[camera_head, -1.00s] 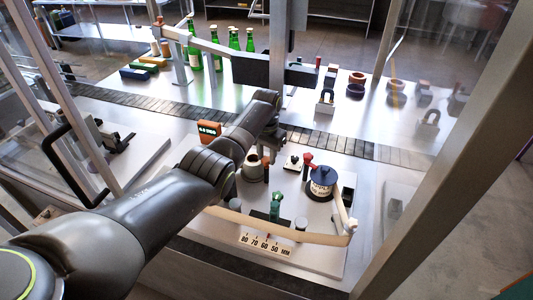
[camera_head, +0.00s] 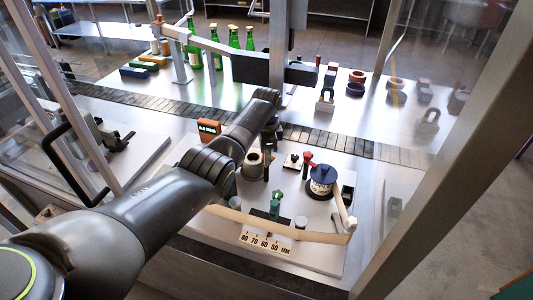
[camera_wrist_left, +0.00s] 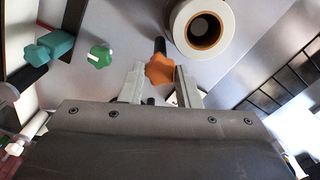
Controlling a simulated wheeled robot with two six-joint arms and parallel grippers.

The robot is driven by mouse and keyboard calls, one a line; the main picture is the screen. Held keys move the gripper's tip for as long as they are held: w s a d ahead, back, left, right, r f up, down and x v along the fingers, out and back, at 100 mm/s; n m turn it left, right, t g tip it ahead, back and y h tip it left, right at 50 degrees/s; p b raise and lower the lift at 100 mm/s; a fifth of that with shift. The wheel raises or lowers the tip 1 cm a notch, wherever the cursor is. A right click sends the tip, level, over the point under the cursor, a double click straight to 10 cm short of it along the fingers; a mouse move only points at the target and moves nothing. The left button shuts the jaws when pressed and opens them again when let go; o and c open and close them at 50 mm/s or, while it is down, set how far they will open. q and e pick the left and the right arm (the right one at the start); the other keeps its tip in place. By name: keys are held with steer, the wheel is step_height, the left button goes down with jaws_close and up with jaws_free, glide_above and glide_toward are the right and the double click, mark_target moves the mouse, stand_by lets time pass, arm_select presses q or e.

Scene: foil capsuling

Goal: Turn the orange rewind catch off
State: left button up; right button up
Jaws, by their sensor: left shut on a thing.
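In the left wrist view, the orange catch (camera_wrist_left: 159,69) is a lobed knob with a dark bar running up from it. It sits between the two fingertips of my left gripper (camera_wrist_left: 160,82), which is shut on it. In the head view, my left gripper (camera_head: 271,137) reaches down over the machine plate behind the cream roll (camera_head: 252,163). The orange knob cannot be made out clearly there. My right gripper is in neither current view.
The white roll with a brown core (camera_wrist_left: 204,27) is close beside the knob in the wrist view. A green knob (camera_wrist_left: 100,56) and a teal block (camera_wrist_left: 55,44) lie to the left. A dark-topped pot (camera_head: 321,181) and red-knobbed lever (camera_head: 308,156) stand right on the plate.

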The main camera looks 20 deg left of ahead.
arm_select(q)
steer(key=shift+r+m, duration=0.1)
steer(key=shift+m, duration=0.7)
steer(key=o, duration=1)
steer(key=shift+c, duration=0.2)
